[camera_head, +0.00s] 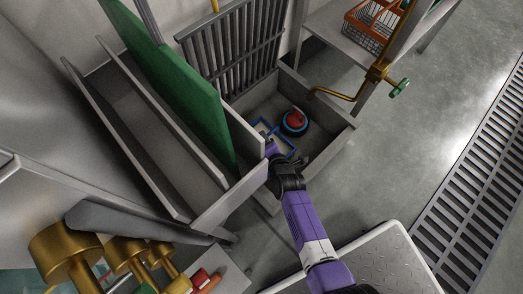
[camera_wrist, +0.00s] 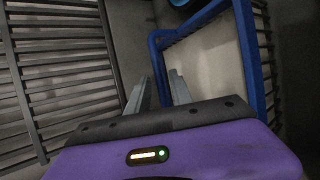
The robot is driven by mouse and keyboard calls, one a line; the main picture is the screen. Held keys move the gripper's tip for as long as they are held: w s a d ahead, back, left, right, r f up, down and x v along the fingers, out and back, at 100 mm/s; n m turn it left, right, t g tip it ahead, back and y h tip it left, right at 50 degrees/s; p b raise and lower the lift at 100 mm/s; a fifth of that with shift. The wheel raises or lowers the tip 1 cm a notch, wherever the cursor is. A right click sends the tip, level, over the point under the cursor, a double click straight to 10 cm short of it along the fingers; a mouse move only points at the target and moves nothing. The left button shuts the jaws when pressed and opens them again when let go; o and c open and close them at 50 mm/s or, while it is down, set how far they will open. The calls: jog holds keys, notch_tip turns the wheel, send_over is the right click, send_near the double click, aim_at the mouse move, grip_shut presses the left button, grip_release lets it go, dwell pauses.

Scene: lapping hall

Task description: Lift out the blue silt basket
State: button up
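The blue silt basket shows in the head view as a thin blue frame (camera_head: 291,153) low inside a grey open box (camera_head: 338,139). In the wrist view its blue rim (camera_wrist: 246,50) surrounds a pale inner face. My gripper (camera_head: 269,146) reaches down at the basket's near left side, and its tips are partly hidden in the head view. In the wrist view the two grey fingers of my gripper (camera_wrist: 160,82) stand apart, with a blue bar of the basket between them. I cannot tell whether they touch the bar.
A round red and blue object (camera_head: 294,122) sits in the box beside the basket. A dark slatted rack (camera_head: 232,45) stands behind. A green panel (camera_head: 185,95) rises at the left in a grey trough. A brass pipe (camera_head: 335,94) crosses near the box's right corner.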

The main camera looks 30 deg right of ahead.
grip_shut()
dwell(1.2)
